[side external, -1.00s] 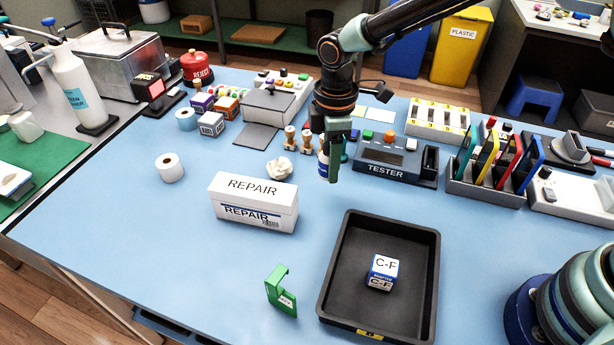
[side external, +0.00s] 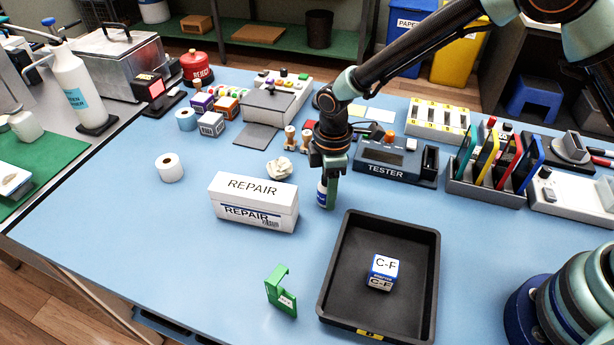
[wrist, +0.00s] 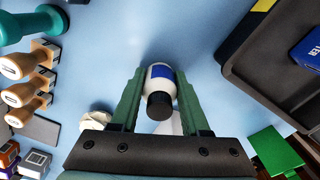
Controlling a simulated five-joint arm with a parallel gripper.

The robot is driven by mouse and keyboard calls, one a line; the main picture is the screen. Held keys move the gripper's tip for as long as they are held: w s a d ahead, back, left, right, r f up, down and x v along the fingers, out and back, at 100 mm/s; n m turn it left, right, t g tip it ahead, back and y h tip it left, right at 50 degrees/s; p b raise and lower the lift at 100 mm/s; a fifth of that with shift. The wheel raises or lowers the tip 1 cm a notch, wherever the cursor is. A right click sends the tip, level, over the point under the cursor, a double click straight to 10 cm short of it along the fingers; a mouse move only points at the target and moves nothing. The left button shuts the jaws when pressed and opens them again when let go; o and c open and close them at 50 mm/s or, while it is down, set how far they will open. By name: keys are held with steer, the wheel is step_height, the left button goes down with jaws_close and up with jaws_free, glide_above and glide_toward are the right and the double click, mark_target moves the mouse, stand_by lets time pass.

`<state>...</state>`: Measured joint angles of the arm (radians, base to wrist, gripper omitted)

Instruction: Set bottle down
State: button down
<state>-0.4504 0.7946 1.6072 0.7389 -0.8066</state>
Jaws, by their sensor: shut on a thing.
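A small white bottle with a blue label and a dark cap (wrist: 160,88) is between the two green fingers of my gripper (wrist: 160,95) in the wrist view. In the side external view my gripper (side external: 328,185) points down at the blue table, right of the REPAIR box and left of the TESTER, shut on the bottle. There the bottle (side external: 322,192) is mostly hidden behind the fingers. Its base is low, at or very near the table; I cannot tell whether it touches.
The white REPAIR box (side external: 254,203) stands just left of my gripper. A black tray (side external: 428,285) with a C-F box (side external: 383,271) lies in front to the right. The TESTER (side external: 385,160) is behind right. Crumpled paper (side external: 279,168) and wooden stamps (side external: 291,138) are behind left.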

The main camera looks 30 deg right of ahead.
steer(key=shift+c, duration=1.9)
jaws_free()
steer(key=shift+f, duration=0.1)
step_height(320, 180, up, 12)
steer(key=shift+r, duration=0.2)
steer(key=s+d+r+m+t, duration=0.35)
steer(key=d+r+m, duration=0.35)
steer(key=d+r, duration=0.35)
steer(key=s+d+r+m+t, duration=0.1)
steer(key=s+d+m+t, duration=0.1)
steer(key=s+d+m, duration=0.5)
steer(key=shift+s+d+r, duration=0.3)
steer(key=shift+s+d, duration=1)
